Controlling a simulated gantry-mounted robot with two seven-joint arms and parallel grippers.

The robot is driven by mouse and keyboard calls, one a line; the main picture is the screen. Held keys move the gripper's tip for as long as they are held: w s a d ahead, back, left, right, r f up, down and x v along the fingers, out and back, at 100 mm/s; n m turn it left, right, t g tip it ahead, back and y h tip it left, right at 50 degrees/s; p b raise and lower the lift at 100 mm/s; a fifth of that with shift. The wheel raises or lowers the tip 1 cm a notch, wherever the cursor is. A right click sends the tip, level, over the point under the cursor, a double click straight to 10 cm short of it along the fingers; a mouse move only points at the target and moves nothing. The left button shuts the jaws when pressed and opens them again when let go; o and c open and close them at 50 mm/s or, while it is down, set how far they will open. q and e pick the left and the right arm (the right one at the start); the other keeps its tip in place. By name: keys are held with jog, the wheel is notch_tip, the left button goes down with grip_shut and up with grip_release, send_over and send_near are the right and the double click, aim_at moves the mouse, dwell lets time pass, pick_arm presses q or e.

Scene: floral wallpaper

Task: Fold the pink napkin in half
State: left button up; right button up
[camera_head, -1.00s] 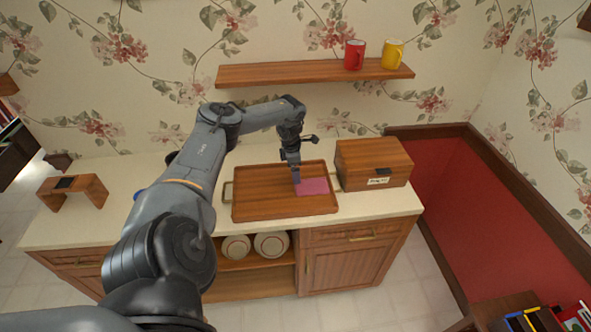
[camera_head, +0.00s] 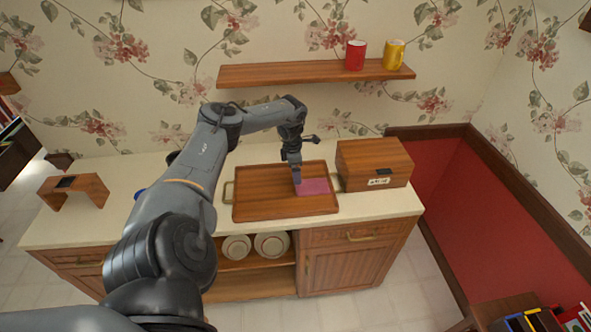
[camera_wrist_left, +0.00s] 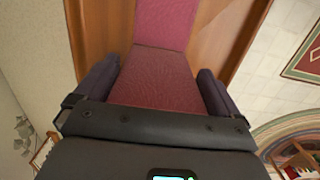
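The pink napkin (camera_head: 315,187) lies in the right part of the wooden tray (camera_head: 262,204). My left gripper (camera_head: 297,180) is low over the tray at the napkin's left end. In the left wrist view the napkin (camera_wrist_left: 165,22) has a crease. Its far part lies flat on the tray, and its darker near part rises towards my palm. My left gripper (camera_wrist_left: 156,85) has its fingers wide apart, one at each side edge of this near part, seemingly touching both edges. The near end is hidden by the gripper body. My right gripper is not in view.
A wooden box (camera_head: 374,164) stands right of the tray on the pale counter (camera_head: 100,220). A wooden stand (camera_head: 75,190) is at the counter's left. A shelf (camera_head: 290,74) above holds a red mug (camera_head: 355,56) and a yellow mug (camera_head: 394,54). The counter's left part is mostly clear.

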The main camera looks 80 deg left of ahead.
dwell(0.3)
pick_arm(q)
notch_tip(320, 180, up, 12)
jog(key=w+p, duration=0.1)
jog(key=p, duration=0.8)
jog(key=shift+r+p, duration=0.2)
jog(key=shift+p, duration=0.2)
dwell(0.5)
